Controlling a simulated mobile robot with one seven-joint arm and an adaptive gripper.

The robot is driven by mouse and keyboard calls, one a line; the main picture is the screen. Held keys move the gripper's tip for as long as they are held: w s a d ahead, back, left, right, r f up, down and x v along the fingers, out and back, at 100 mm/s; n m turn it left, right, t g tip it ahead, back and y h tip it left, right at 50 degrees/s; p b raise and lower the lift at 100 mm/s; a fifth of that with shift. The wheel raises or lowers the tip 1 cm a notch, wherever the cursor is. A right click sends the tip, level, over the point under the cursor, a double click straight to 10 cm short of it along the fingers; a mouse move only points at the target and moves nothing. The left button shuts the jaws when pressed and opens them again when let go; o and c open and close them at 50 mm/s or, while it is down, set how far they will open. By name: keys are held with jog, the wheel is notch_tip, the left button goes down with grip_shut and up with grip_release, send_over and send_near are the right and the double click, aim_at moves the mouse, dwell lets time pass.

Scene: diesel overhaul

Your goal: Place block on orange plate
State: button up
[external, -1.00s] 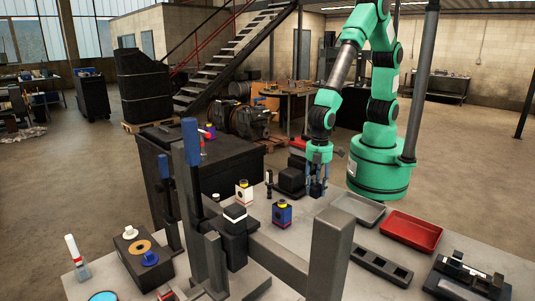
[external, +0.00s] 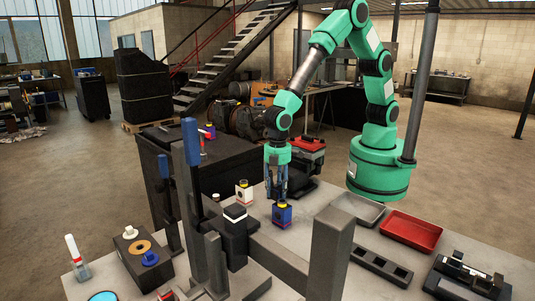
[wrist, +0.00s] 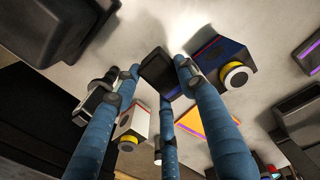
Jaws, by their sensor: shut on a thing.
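My gripper (external: 277,196) is over the workbench in the external view, just behind the blue bottle. In the wrist view its blue fingers (wrist: 160,85) are closed around a dark block (wrist: 158,70). In the external view the block cannot be made out between the fingers. An orange plate with a purple edge (wrist: 210,123) lies on the bench in the wrist view, lower right of the block and partly covered by a finger. The block is apart from the plate in that picture. I cannot make out the plate in the external view.
A white bottle (external: 244,194) stands left. A red tray (external: 411,232), grey tray (external: 358,208) and slotted black holder (external: 381,267) lie right. Posts rise in front.

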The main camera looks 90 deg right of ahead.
jog(key=shift+w, duration=0.1)
dwell(0.3)
jog(key=w+a, duration=0.3)
jog(key=w, duration=0.1)
jog(key=w+a+f, duration=0.1)
jog(key=w+a, duration=0.2)
jog(key=w, duration=0.1)
jog(key=w+a, duration=0.3)
jog(key=w, duration=0.2)
jog(key=shift+w+f+b, duration=0.1)
jog(key=shift+f+b, duration=0.1)
jog(key=shift+b, duration=0.2)
jog(key=shift+f, duration=1.8)
jog(key=shift+f+b, duration=0.1)
jog(key=shift+b, duration=0.2)
jog(key=o, duration=1.2)
notch_tip(320, 180, up, 12)
jog(key=shift+r+p, duration=0.1)
jog(key=shift+p, duration=0.55)
